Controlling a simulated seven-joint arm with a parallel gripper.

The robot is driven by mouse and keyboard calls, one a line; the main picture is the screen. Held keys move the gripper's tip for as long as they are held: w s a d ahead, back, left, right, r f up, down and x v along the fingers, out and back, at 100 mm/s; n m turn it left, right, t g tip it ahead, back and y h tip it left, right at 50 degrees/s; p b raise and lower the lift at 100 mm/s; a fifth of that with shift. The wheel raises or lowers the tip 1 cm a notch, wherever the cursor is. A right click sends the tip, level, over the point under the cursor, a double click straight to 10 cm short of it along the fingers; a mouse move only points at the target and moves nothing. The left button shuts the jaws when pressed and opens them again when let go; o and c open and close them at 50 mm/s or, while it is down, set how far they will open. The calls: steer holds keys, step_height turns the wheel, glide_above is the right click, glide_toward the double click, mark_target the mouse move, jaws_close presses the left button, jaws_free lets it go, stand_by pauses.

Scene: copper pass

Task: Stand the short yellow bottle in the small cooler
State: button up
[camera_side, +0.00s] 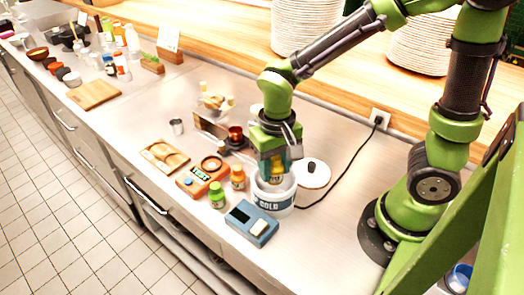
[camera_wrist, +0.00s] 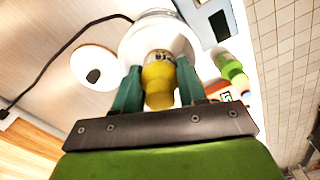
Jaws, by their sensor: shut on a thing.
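The short yellow bottle (camera_wrist: 158,82) is between the two green fingers of my gripper (camera_wrist: 158,88) in the wrist view. In the side view my gripper (camera_side: 275,172) points down over the small cooler (camera_side: 273,205), a white round tub marked COLD. The yellow bottle (camera_side: 277,168) shows between the fingers at the cooler's mouth. In the wrist view the white cooler rim (camera_wrist: 131,47) surrounds the bottle's far end. My gripper is shut on the bottle. Whether the bottle's base touches the cooler floor is hidden.
A blue device (camera_side: 252,223) is in front. A green-capped bottle (camera_side: 217,195) and an orange-brown bottle (camera_side: 238,177) stand left, beside an orange scale-like box (camera_side: 202,176).

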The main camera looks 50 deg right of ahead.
step_height(320, 180, down, 8)
steer(key=shift+r, duration=0.15)
stand_by(0.4)
steer(key=o, duration=0.8)
step_height(320, 180, up, 11)
steer(key=shift+d+r, duration=0.1)
steer(key=shift+r, duration=0.6)
steer(key=shift+s+d+r+t+y, duration=0.35)
steer(key=shift+s+d+r+t, duration=0.3)
steer(key=shift+d+r+t, duration=0.7)
steer(key=shift+s+d+r+t+y, duration=0.3)
steer(key=shift+s+d+r+t, duration=0.55)
steer(key=shift+r, duration=1.05)
steer(key=shift+s+d+r+t+y, duration=0.4)
steer(key=shift+d+r+t, duration=0.25)
steer(key=shift+r+t, duration=0.85)
